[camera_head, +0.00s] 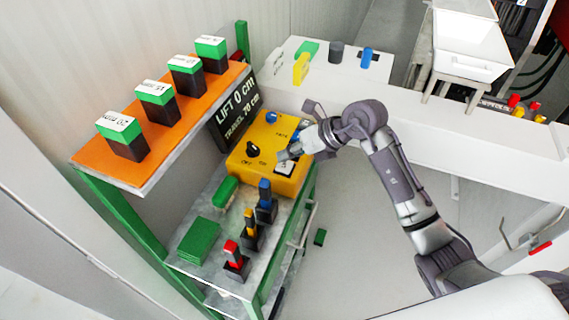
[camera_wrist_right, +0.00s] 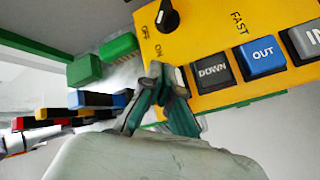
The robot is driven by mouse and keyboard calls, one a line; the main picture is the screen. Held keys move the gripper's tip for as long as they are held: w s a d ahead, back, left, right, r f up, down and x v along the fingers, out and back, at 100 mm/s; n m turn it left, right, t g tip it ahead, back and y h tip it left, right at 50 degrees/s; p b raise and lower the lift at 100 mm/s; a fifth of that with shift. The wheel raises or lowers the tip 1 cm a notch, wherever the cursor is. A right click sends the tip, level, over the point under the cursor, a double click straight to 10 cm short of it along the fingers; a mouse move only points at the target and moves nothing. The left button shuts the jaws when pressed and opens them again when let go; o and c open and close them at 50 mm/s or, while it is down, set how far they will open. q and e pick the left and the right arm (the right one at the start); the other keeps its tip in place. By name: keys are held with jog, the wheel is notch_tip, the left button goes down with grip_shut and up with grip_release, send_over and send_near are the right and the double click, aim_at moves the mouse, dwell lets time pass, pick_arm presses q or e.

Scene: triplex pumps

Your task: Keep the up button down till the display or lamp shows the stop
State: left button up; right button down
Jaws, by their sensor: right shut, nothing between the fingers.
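The yellow control box (camera_head: 247,164) stands on the green-framed bench; it also shows in the right wrist view (camera_wrist_right: 205,30). My right gripper (camera_head: 284,156) is shut and empty, its tips at the box's near side. In the right wrist view the fingertips (camera_wrist_right: 168,78) are just left of the black DOWN button (camera_wrist_right: 212,71). No button marked UP can be read; the fingers cover the spot beside DOWN. I cannot tell whether they touch or press anything. The display (camera_head: 235,113) reads LIFT 0 cm, TRAVEL 70 cm. My left gripper is out of view.
A black OFF/ON knob (camera_wrist_right: 168,17) and a blue OUT button (camera_wrist_right: 263,55) are on the box. Red, yellow and blue-topped items (camera_head: 236,262) and green blocks (camera_head: 199,241) lie on the bench. An orange shelf (camera_head: 85,158) overhangs at left. The floor (camera_head: 350,240) at right is mostly clear.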

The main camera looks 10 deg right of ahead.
jog(key=shift+f, duration=0.35)
